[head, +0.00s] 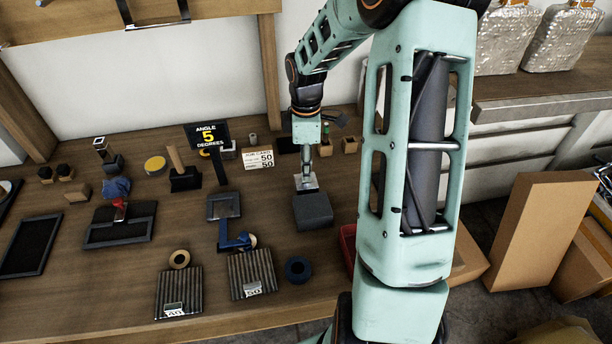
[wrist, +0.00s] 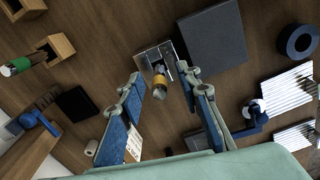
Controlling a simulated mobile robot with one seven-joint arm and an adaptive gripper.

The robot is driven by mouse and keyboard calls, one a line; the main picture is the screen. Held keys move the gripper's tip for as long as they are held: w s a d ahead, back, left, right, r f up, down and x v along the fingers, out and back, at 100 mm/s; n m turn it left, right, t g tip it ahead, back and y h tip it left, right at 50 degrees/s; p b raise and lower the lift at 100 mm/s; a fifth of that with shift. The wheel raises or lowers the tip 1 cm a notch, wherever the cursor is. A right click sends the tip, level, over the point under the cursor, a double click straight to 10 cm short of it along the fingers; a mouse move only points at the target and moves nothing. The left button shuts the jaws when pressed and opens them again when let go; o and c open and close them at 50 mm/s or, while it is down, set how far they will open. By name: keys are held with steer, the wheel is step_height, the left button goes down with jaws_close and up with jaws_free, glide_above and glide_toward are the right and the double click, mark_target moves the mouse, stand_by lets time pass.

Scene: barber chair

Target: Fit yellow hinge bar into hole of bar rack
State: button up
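A short upright cylinder with a yellow band and grey end (wrist: 160,80) stands at a small metal bracket plate (wrist: 152,57) in the wrist view; it appears to be the yellow hinge bar. The plate also shows in the head view (head: 306,184), against a dark grey block (head: 313,211). My gripper (wrist: 162,82) is open, its blue-padded fingers wide apart, with the cylinder in line between the tips. In the head view my gripper (head: 305,178) points down over the plate. I cannot tell whether the fingers touch the cylinder. I cannot identify the bar rack with certainty.
Small wooden blocks with holes (wrist: 60,48) stand nearby, one by a green-topped cylinder (wrist: 18,66). A blue tape roll (head: 298,269) and ribbed blocks (head: 178,291) lie toward the front. A sign (head: 207,136) stands left of my gripper. My arm hides the table's right part.

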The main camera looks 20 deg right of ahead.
jaws_close()
steer(key=shift+r, duration=0.1)
